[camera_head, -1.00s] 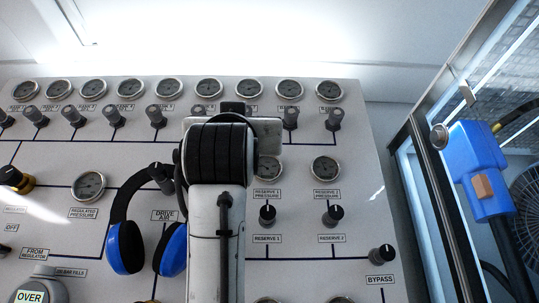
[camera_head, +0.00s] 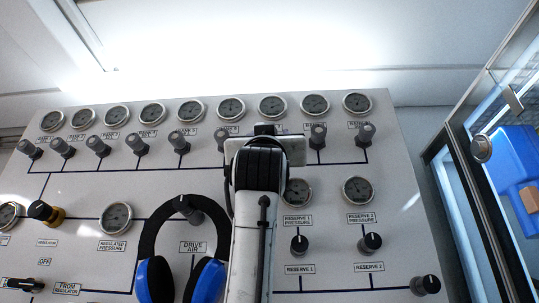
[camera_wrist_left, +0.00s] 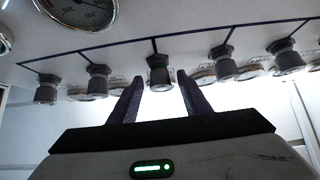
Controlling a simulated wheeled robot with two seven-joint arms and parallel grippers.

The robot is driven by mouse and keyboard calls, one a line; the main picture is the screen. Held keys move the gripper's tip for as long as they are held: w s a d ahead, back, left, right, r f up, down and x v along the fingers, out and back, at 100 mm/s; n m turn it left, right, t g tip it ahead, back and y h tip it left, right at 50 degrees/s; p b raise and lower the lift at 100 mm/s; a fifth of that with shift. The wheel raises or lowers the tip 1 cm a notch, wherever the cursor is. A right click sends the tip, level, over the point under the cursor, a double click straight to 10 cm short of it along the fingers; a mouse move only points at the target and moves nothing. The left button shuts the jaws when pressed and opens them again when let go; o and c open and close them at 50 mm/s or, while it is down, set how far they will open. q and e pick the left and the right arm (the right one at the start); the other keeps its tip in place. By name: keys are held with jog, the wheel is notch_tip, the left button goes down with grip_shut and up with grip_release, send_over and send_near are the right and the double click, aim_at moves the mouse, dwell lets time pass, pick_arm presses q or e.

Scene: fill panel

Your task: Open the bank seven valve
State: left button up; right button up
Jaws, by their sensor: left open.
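The bank seven valve is a dark knob (camera_wrist_left: 160,72) on a grey collar, third from the line's end in the left wrist view. There it sits between the two finger tips of my left gripper (camera_wrist_left: 160,80), which is open. Whether the fingers touch it is unclear. In the head view my left gripper (camera_head: 265,132) and its wrist cover this knob. The gauge (camera_head: 272,106) above it still shows. My right gripper is in neither view.
Neighbouring bank knobs stand at left (camera_head: 222,140) and right (camera_head: 318,136) of my gripper. Blue-black headphones (camera_head: 154,279) hang on the panel (camera_head: 85,190) over the drive air knob (camera_head: 187,206). A glass-fronted frame with a blue device (camera_head: 512,165) stands at right.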

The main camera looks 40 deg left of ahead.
pick_arm(q)
jog(key=c, duration=1)
jog(key=shift+w+d+n+g+y, duration=0.1)
jog(key=shift+n+g+y, duration=1.15)
jog(key=shift+n, duration=0.65)
jog(key=shift+d+n+g+y, duration=0.1)
jog(key=shift+n+g+y, duration=1.1)
jog(key=shift+n, duration=0.7)
jog(key=shift+w+d+n+g+y, duration=0.1)
jog(key=shift+n+g+y, duration=0.85)
jog(key=shift+n+g, duration=0.75)
jog(key=shift+c, duration=0.2)
jog(key=shift+t, duration=0.25)
jog(key=o, duration=1)
jog(key=shift+o, duration=0.2)
jog(key=b+v, duration=0.4)
jog(key=v, duration=0.6)
